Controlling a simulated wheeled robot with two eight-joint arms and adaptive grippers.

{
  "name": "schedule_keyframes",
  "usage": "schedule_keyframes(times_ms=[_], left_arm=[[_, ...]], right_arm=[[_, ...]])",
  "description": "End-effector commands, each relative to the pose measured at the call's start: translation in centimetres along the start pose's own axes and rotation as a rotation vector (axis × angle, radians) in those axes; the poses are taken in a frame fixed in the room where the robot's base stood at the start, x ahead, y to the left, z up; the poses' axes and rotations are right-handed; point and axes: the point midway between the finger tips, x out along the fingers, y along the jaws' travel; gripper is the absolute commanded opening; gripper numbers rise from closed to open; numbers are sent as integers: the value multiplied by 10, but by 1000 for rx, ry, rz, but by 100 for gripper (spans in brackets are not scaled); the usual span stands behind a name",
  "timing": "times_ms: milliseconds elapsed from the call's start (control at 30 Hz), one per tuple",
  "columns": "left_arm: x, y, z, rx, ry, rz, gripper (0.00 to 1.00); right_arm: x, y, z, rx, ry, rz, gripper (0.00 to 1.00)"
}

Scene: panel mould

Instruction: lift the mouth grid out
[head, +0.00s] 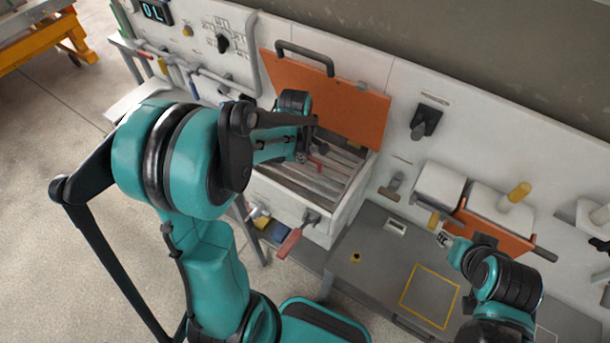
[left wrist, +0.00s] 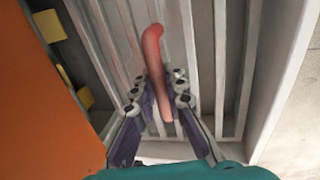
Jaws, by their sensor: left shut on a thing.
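The mouth grid (head: 334,180) is a set of pale parallel bars lying in the open mouth of a white box, below a raised orange lid. In the left wrist view its bars (left wrist: 204,60) fill the opening. A red, slightly curved handle (left wrist: 152,48) stands over the bars. My left gripper (left wrist: 160,92) is shut on this handle, one finger on each side. In the head view my left gripper (head: 308,156) is over the mouth, partly hidden by my arm. My right gripper (head: 443,239) is at the right, over the bench; its fingers are too small to judge.
The orange lid (head: 335,95) stands open behind the mouth. A red-handled lever (head: 291,240) sticks out from the box front. The grey bench (head: 380,270) has a yellow square outline (head: 429,292) and a small yellow piece (head: 355,257). An orange-fronted unit (head: 490,228) stands right.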

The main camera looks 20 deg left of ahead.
Motion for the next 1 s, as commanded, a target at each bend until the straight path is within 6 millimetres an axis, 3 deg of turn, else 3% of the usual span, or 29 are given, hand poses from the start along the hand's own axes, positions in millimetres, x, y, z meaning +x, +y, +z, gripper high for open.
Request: schedule_keyframes(times_ms=[1000], left_arm=[[-52,10,0,0,0,0,0]], right_arm=[[-32,0,-23,0,0,0,40]])
